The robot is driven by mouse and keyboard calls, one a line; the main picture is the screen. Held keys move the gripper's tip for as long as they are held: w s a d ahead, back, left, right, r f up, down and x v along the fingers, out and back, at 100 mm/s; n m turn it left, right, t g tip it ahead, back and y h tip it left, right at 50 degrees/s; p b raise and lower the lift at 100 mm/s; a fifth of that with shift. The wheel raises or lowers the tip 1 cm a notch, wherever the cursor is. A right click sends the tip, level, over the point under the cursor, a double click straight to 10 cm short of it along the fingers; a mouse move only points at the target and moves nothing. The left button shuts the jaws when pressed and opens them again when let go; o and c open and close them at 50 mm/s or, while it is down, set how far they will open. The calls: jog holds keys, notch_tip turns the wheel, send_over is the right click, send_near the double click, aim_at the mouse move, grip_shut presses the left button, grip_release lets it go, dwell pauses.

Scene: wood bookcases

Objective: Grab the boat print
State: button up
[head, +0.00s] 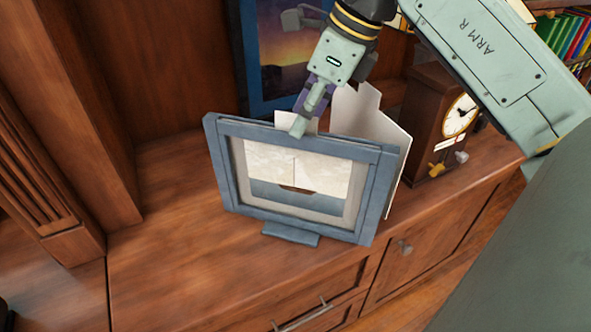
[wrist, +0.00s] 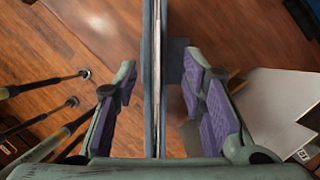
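The boat print (head: 295,170) stands upright on the wooden cabinet top in a blue-grey frame with a small foot. It shows pale sails and a small dark hull. My gripper (head: 303,126) is at the frame's top edge in the head view, with one finger in front. In the wrist view the frame (wrist: 153,80) shows edge-on, running between the two purple-padded fingers of my gripper (wrist: 160,78). The fingers are open, with a gap on each side of the frame. The far finger is partly hidden in the head view.
Pale cards or panels (head: 372,125) stand right behind the frame. A wooden clock (head: 435,125) stands to the right. A blue-framed sunset picture (head: 285,60) leans at the back. The cabinet top (head: 165,220) is clear to the left. Books (head: 568,38) are at the upper right.

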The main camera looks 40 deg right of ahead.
jog(key=p+x, duration=0.1)
jog(key=x, duration=0.3)
jog(key=shift+a+f, duration=0.1)
jog(key=shift+a, duration=0.05)
jog(key=shift+f, duration=0.1)
jog(key=shift+f+b, duration=0.25)
jog(key=shift+b, duration=0.15)
jog(key=shift+c, duration=0.6)
grip_shut()
jog(key=shift+w+r, duration=0.1)
jog(key=shift+r, duration=0.05)
dwell(0.6)
